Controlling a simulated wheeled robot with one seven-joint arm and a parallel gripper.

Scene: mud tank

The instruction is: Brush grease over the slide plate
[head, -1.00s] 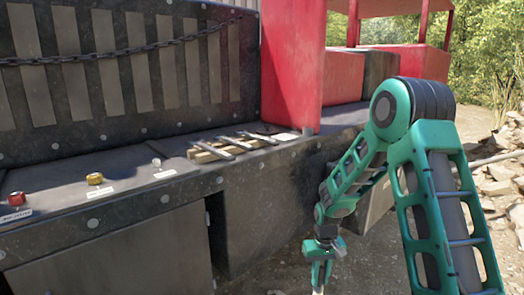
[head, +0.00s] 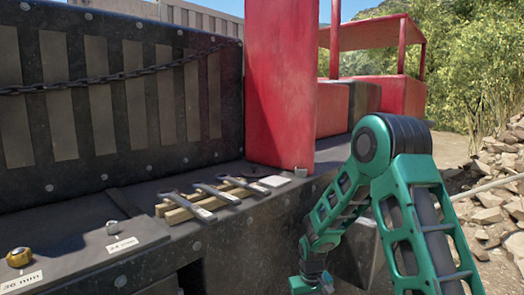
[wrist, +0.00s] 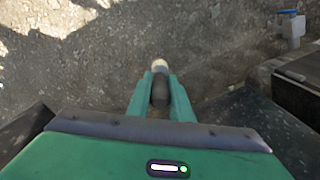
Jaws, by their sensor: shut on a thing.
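My gripper (wrist: 160,88) is shut on a stubby dark cylinder with a pale tip, which looks like the brush (wrist: 160,67). It points away from the wrist camera, over bare gravelly ground. In the head view my gripper (head: 312,284) is at the bottom edge, partly cut off, beside the dark machine's front side, and the brush is out of frame there. I cannot pick out the slide plate for certain in either view.
Several wrenches (head: 212,194) lie across a wooden strip on the dark ledge (head: 160,240). Nuts and labels sit to their left. A red post (head: 282,85) rises behind. Rubble (head: 490,205) lies at right. A blue-topped grey fitting (wrist: 292,28) shows in the wrist view.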

